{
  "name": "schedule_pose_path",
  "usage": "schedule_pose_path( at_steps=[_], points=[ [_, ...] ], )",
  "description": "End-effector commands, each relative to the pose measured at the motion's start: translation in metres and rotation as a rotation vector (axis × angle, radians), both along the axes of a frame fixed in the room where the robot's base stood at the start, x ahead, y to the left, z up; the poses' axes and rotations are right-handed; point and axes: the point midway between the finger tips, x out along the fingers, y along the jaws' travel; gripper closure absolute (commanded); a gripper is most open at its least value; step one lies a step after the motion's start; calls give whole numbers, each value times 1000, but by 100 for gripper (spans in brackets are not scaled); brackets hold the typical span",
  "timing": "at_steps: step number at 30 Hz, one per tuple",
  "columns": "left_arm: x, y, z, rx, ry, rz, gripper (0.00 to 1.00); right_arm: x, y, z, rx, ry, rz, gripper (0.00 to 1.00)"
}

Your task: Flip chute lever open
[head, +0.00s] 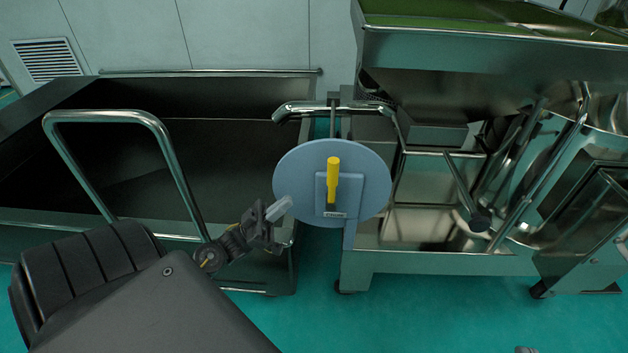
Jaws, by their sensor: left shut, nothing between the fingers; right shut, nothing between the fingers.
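The chute lever is a yellow handle (333,181) standing upright on a round blue-grey disc (293,172), with a small label plate below it. The disc is mounted at the left end of the metal sieve machine (440,262). My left gripper (284,206) is shut and empty, its fingertips in front of the lower left edge of the disc. It is to the left of the yellow handle and below it, apart from the handle. I cannot tell whether the fingertips touch the disc. Only a small tip that may be my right gripper (525,350) shows at the bottom edge.
A dark open metal bin cart (200,95) with a bent tube handle (170,150) stands at the left. A curved metal pipe (330,108) lies above the disc. Sieve struts and a round vessel fill the right. The green floor (420,315) in front is clear.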

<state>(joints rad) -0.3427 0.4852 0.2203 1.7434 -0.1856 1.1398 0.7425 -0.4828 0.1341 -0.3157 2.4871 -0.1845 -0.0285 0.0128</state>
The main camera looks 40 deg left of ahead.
Motion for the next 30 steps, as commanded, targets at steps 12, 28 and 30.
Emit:
schedule_pose_path(
  at_steps=[12, 28, 30],
  points=[
    [9, -10, 13, 0, -2, 0, 100, 0, 1, -1, -6, 11, 2, 100],
    [50, -46, 67, 0, -1, 1, 100, 0, 3, -6, -26, 43, 7, 100],
    [52, -47, 69, 0, 0, 1, 100, 0, 3, -6, -26, 44, 7, 100]
  ],
)
